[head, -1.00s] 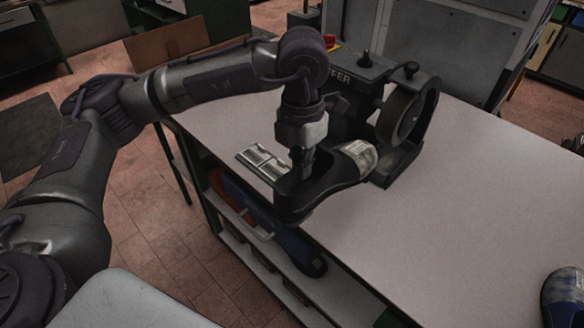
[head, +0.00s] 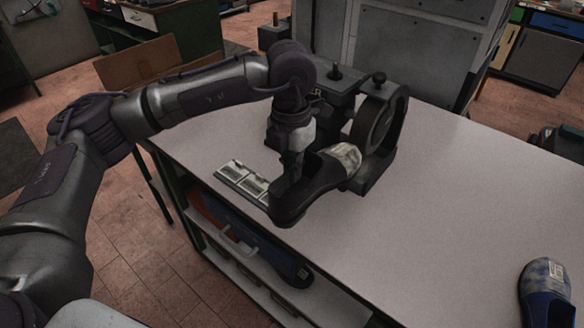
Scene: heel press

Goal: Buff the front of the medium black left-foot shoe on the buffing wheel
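The black shoe (head: 312,187) is in my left gripper (head: 291,165), which reaches down into its opening from above. The fingers are mostly hidden by the shoe, but it is held above the table. A greyish-white patch covers one end of the shoe (head: 345,155), and that end points at the buffing wheel (head: 377,124). The patched end is close to the wheel; I cannot tell whether they touch. The wheel stands upright on the dark buffer machine (head: 330,92). My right gripper is out of view.
The pale table (head: 450,200) is mostly bare on the right. A blue shoe with a greyish patch (head: 545,290) stands at the lower right. A dark plate with metal pieces (head: 243,177) lies near the left edge. A shelf (head: 265,285) below holds a blue item.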

